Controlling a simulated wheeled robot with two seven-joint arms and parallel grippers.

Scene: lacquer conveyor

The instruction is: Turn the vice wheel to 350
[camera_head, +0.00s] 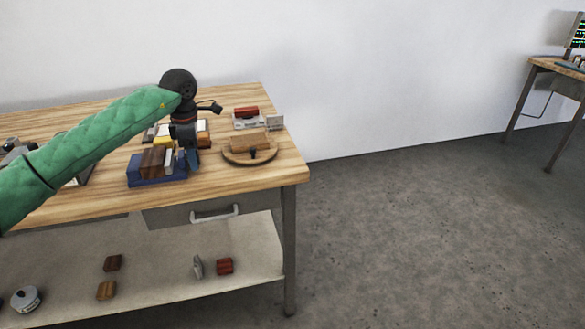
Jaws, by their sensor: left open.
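I cannot make out a vice wheel for certain. A grey metal object (12,150) at the left end of the wooden workbench (262,100) is partly behind my left arm, and too small to identify. My left arm, in a green sleeve, reaches in from the left. My left gripper (188,158) points down over the bench, open, just behind a blue tray (160,179) of blocks. Whether it touches anything is unclear. My right gripper is not in view.
A round wooden board (238,159) bearing a wooden block (249,142) lies right of the gripper. A red-topped item (246,112) stands behind it. A drawer (175,216) is under the bench top. The lower shelf (160,272) holds small blocks. Floor at right is clear.

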